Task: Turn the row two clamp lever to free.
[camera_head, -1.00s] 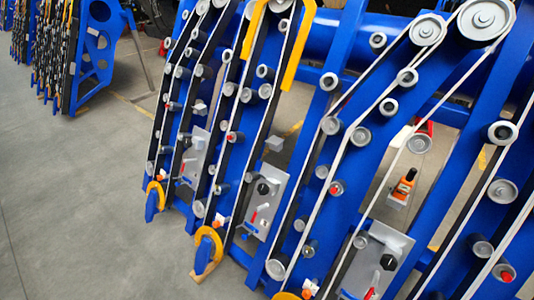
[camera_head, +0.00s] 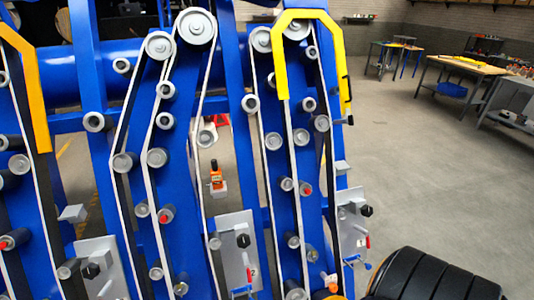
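Several blue row units carry grey plates with knobs and small levers. The middle grey plate (camera_head: 231,252) has a black knob (camera_head: 243,240), a small label that seems to read 2 (camera_head: 254,272), a thin red lever (camera_head: 248,274) and a blue handle (camera_head: 242,291) near the bottom edge. The right plate (camera_head: 347,215) has a black knob (camera_head: 367,211), a red part (camera_head: 365,242) and a blue handle (camera_head: 357,263). The left plate (camera_head: 100,258) has a black knob (camera_head: 91,270); its lower part is cut off. Which lever is the clamp lever I cannot tell. Neither gripper is in view.
A black ribbed tyre (camera_head: 425,275) stands at the lower right, close to the right row unit. An orange bottle-like object (camera_head: 217,178) stands behind the rows. Workbenches (camera_head: 460,68) line the far right. The grey floor (camera_head: 430,180) between is clear.

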